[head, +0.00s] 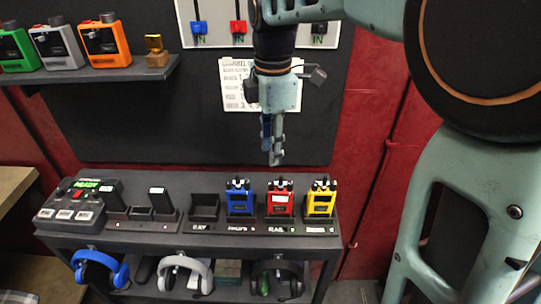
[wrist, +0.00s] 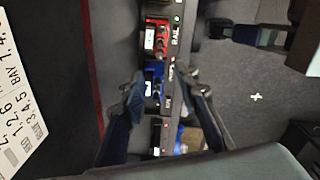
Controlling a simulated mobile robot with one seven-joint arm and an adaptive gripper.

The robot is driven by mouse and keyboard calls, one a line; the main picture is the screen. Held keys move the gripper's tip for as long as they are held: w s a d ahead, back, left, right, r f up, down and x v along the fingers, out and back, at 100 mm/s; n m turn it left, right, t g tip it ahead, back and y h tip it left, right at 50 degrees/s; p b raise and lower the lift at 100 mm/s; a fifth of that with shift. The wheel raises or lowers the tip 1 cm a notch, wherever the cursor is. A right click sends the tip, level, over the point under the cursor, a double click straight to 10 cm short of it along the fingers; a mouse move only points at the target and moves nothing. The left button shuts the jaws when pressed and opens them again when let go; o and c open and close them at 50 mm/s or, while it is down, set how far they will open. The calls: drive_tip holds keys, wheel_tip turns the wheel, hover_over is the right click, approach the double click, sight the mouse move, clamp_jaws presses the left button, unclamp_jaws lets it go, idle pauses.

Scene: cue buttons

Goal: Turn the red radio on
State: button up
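The red radio (head: 280,200) stands upright in a dock on the dark table, between the blue radio (head: 240,198) and the yellow radio (head: 321,199). My gripper (head: 274,158) points down above the radios, clear of them. In the wrist view my gripper (wrist: 163,88) is open and empty, its fingers apart. The blue radio (wrist: 154,84) shows between the fingers there, and the red radio (wrist: 157,38) lies above it in the picture. Whether the red radio is on cannot be told.
A box with a green lit "READY" panel (head: 86,186) stands at the table's left. Empty dock slots (head: 204,208) lie left of the blue radio. Headphones (head: 186,271) are under the tabletop. A shelf (head: 90,76) holds green, grey and orange devices. A printed sheet (head: 238,85) is on the wall.

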sight(271, 183)
wheel_tip(271, 183, down, 10)
drive_tip(key=shift+w+f, duration=0.15)
drive_tip(key=shift+c, duration=0.3)
clamp_jaws()
